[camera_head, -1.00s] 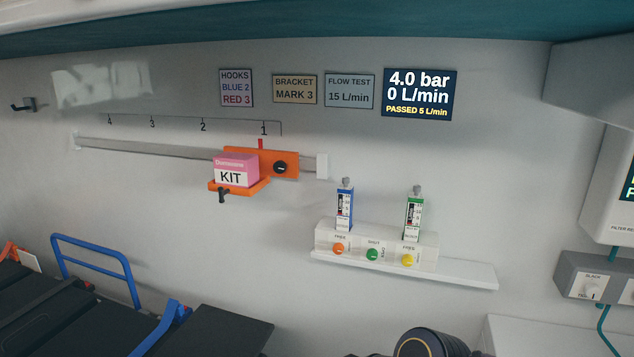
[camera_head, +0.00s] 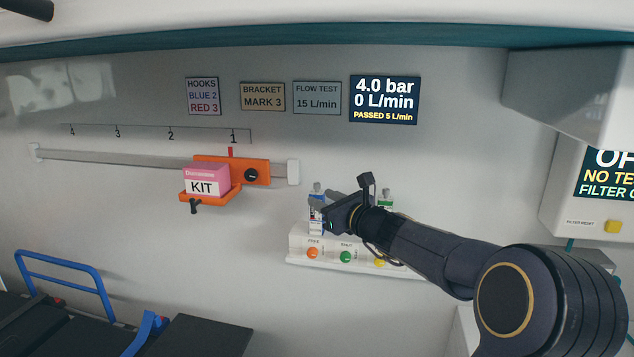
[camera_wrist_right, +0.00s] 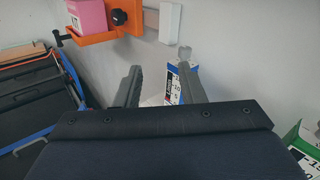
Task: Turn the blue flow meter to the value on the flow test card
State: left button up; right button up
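The blue flow meter (camera_head: 315,227) stands upright on the white wall panel. My right gripper (camera_head: 322,206) is at its upper part and hides much of it. In the right wrist view the gripper (camera_wrist_right: 160,72) is open, fingers apart. The meter (camera_wrist_right: 172,92) shows between and beyond them, nearer the right finger; I cannot tell whether they touch. Its grey top knob (camera_wrist_right: 184,54) shows by that fingertip. The flow test card (camera_head: 317,98) reads 15 L/min. The display (camera_head: 384,100) reads 4.0 bar, 0 L/min, PASSED 5 L/min. My left gripper is not identifiable.
The green flow meter (camera_head: 385,198) is close right of my gripper, mostly hidden by my arm. Outlets (camera_head: 313,253) line the panel below. An orange bracket (camera_head: 262,172) with a pink kit (camera_head: 207,180) sits on the rail at left. A white cabinet (camera_head: 560,200) stands right.

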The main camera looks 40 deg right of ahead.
aim_at(319, 186)
jog(key=w+d, duration=0.1)
jog(key=w, duration=0.1)
jog(key=w+d+m+p, duration=0.1)
jog(key=w, duration=0.2)
jog(key=w+d+m+h+p, duration=0.1)
jog(key=w+d, duration=0.1)
jog(key=w, duration=0.1)
jog(key=shift+r, duration=0.15)
grip_shut()
jog(key=shift+h, duration=0.3)
